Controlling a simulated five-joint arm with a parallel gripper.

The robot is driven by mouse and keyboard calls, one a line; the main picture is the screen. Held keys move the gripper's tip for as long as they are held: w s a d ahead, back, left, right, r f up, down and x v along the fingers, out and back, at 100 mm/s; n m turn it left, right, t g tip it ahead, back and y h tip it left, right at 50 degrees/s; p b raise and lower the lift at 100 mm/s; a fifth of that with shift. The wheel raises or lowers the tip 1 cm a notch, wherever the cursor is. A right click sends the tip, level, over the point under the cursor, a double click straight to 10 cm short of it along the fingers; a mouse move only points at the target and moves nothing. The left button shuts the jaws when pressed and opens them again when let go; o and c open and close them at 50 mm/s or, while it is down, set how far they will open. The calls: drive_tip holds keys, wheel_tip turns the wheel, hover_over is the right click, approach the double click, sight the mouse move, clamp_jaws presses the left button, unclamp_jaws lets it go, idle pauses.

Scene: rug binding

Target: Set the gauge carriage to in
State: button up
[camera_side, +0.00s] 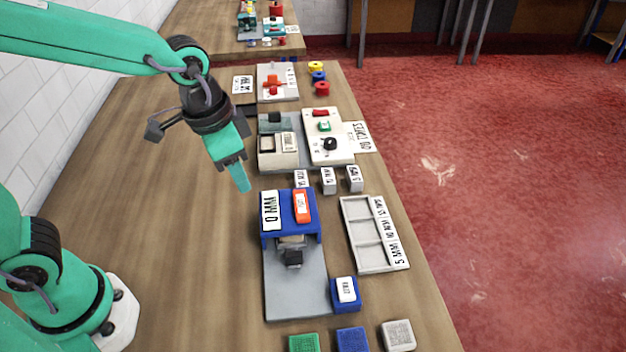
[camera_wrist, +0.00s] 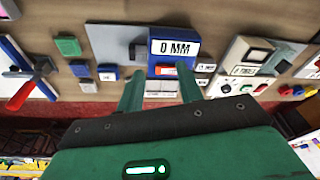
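A blue housing (camera_side: 290,228) with a "0 MM" sign (camera_side: 270,211) and an orange-red labelled piece (camera_side: 302,206) stands on a grey plate (camera_side: 295,295). A small dark block (camera_side: 292,258) sits on the plate at the housing's front. No part is clearly marked as the gauge carriage, and I cannot tell its setting. The housing also shows in the wrist view (camera_wrist: 178,30), with the orange-red piece (camera_wrist: 166,71) below its sign. My gripper (camera_side: 242,182) is above the table, behind and left of the housing. In the wrist view my gripper (camera_wrist: 160,90) has its fingers apart with nothing between them.
A compartment tray (camera_side: 365,228) lies right of the housing, and a labelled blue block (camera_side: 345,293) stands nearby. Several small labelled blocks (camera_side: 328,180) stand behind. A control panel (camera_side: 328,148) is farther back. The table's left side is clear.

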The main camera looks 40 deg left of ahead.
drive_tip(key=s+a+r+n+t, duration=0.3)
drive_tip(key=s+a, duration=0.4)
drive_tip(key=a, duration=0.3)
drive_tip(key=shift+r+n+y, duration=0.3)
drive_tip(key=shift+r+n, duration=0.5)
drive_tip(key=shift+r, duration=0.2)
drive_tip(key=shift+w+d, duration=0.15)
drive_tip(key=shift+d, duration=0.05)
